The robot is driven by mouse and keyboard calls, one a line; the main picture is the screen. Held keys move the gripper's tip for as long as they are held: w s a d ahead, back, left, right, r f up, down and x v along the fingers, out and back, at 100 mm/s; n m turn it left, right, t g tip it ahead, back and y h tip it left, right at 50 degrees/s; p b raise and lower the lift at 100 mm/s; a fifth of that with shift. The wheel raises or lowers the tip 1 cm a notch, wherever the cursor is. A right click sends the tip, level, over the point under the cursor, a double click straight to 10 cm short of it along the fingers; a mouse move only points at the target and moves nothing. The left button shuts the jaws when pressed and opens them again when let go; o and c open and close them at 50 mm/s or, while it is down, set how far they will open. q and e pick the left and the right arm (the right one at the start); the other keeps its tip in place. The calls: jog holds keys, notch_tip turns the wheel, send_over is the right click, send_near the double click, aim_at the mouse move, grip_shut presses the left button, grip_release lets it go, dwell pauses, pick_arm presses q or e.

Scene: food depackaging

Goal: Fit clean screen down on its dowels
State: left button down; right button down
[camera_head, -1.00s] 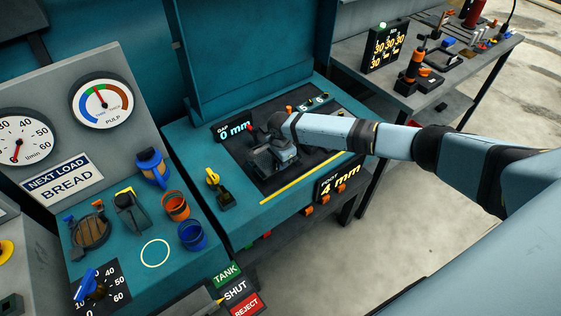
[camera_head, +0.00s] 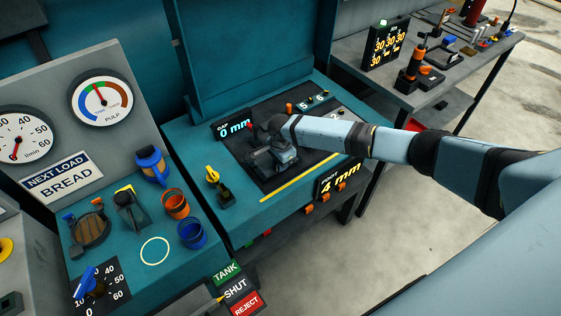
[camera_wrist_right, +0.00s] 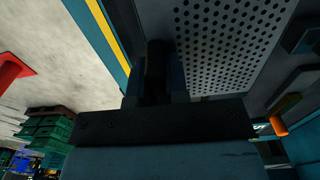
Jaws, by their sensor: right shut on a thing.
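The screen, a grey perforated plate (camera_wrist_right: 228,40), shows in the right wrist view just beyond my fingers. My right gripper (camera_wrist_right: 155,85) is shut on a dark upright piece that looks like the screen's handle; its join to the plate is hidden. In the head view my right gripper (camera_head: 272,158) is low over the dark panel (camera_head: 314,148) of the teal bench and covers the screen. I cannot make out the dowels or whether the plate touches them. My left gripper is out of view.
A yellow-handled lever (camera_head: 213,175) stands left of the dark panel. An orange cup (camera_head: 175,204) and a blue cup (camera_head: 192,234) stand further left. A grey tool table (camera_head: 450,75) is at the back right. A tall teal panel (camera_head: 245,55) rises behind.

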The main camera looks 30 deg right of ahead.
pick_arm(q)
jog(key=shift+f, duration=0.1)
pick_arm(e)
jog(key=shift+f, duration=0.3)
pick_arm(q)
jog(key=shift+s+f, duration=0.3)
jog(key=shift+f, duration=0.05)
pick_arm(e)
jog(key=shift+f, duration=0.5)
jog(key=c, duration=1)
grip_release()
jog(key=shift+c, duration=0.2)
jog(key=shift+f, duration=0.1)
jog(key=shift+r, duration=0.3)
pick_arm(q)
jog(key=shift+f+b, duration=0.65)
jog(key=shift+b, duration=0.25)
pick_arm(e)
notch_tip(320, 180, up, 13)
jog(key=shift+r, duration=0.2)
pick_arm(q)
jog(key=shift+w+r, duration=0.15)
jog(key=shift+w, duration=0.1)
